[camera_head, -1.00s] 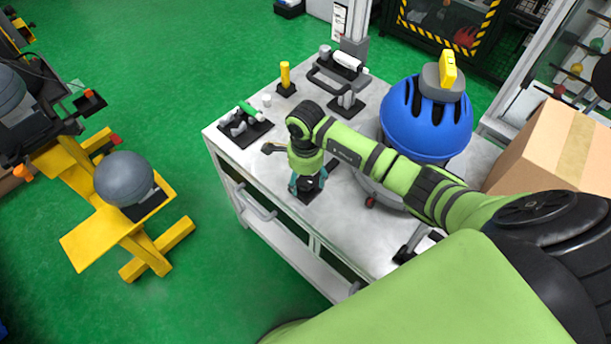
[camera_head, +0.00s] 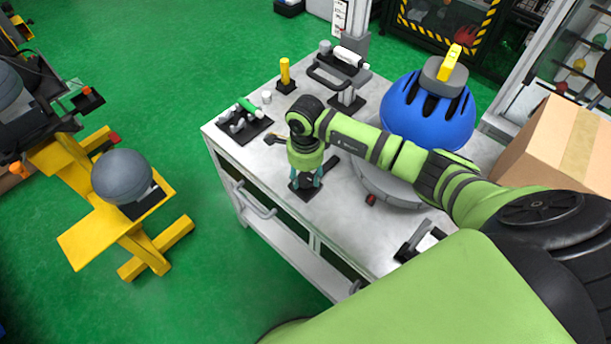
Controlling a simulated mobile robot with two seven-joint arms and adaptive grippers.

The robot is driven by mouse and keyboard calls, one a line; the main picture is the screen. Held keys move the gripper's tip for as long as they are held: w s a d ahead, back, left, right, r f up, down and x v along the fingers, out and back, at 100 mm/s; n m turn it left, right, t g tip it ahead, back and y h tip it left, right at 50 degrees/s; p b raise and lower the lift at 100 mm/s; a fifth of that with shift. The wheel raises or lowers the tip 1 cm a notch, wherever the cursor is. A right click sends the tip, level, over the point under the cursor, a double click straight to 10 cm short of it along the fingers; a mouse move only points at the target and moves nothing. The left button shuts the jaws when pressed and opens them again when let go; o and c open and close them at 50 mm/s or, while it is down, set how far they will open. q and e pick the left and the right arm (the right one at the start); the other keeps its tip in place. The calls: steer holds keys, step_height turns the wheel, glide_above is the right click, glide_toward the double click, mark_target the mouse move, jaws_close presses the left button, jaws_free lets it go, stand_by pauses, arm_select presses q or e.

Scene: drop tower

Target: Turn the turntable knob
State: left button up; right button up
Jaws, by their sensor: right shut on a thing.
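My right gripper (camera_head: 306,182) points down at the front part of the white table. It is shut on the turntable knob, a small dark piece on a black square base (camera_head: 306,193); fingers and wrist hide most of the knob. Teal fingertips show on both sides of it. The round grey turntable (camera_head: 372,186) stands to the right, partly behind my right arm. A blue helmet-like dome (camera_head: 428,108) with a grey cap and yellow block (camera_head: 450,62) sits on it. My left gripper is not in view.
The table (camera_head: 222,137) also holds a green-handled fixture (camera_head: 246,107), a yellow peg (camera_head: 285,73), a black handle (camera_head: 328,79) and a black fixture (camera_head: 418,242) at front right. A cardboard box (camera_head: 545,150) stands at the right.

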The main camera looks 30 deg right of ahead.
mark_target(306, 177)
steer(key=shift+m, duration=0.4)
steer(key=o, duration=1.2)
steer(key=shift+f, duration=0.1)
steer(key=shift+c, duration=0.2)
step_height(306, 177, up, 12)
steer(key=shift+s, duration=0.1)
